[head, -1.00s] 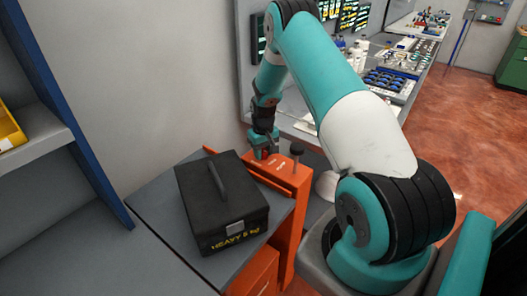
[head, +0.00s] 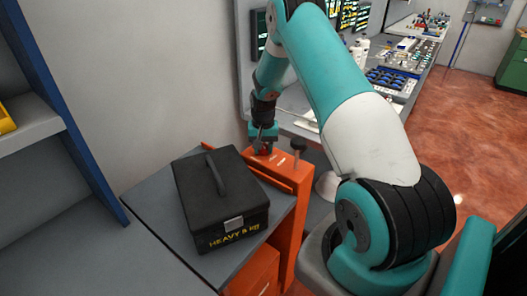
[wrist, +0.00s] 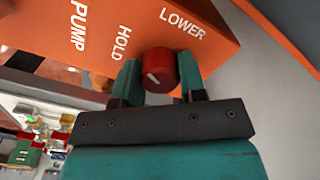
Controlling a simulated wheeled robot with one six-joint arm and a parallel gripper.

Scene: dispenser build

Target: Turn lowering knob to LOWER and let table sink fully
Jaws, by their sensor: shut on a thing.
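The lowering knob (wrist: 161,68) is red and round with a white mark, on the orange panel (wrist: 60,55). The mark sits at the lower left of its face. The labels HOLD and LOWER are printed beside it, HOLD to the left and LOWER above right. My gripper (wrist: 159,78) is shut on the knob, one finger on each side. In the head view my gripper (head: 265,143) reaches down to the orange column and hides the knob. The table (head: 152,205) has a grey top and carries a black case (head: 222,200) marked HEAVY.
A blue-edged shelf (head: 40,130) stands at the left. A workbench (head: 400,70) with small parts lies behind.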

